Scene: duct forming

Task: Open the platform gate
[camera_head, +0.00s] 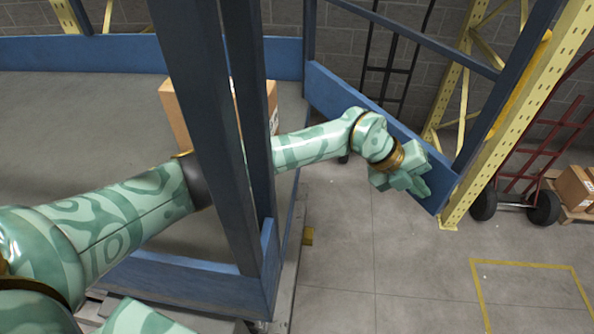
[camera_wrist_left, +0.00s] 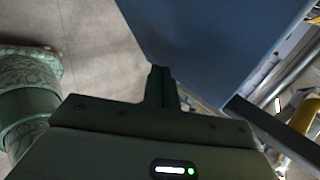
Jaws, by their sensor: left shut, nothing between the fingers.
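The platform gate is a blue frame with a low solid panel (camera_head: 335,97), an upper rail (camera_head: 430,38) and a slanting end post (camera_head: 507,92). In the head view it stands swung out from the platform's right side over the concrete floor, its free end by a yellow rack post. My left arm reaches between the platform's blue posts and out past its edge. My left gripper (camera_head: 421,186) is shut and empty, close to the panel's free end; contact cannot be told. In the left wrist view the shut fingers (camera_wrist_left: 160,82) are beside the blue panel (camera_wrist_left: 215,40). My right gripper is out of view.
Two blue posts (camera_head: 247,120) stand close around my left arm. A cardboard box (camera_head: 176,118) sits on the platform behind them. A yellow perforated rack post (camera_head: 505,130) and a red hand truck (camera_head: 535,165) stand right of the gate. The floor in front (camera_head: 400,275) is clear.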

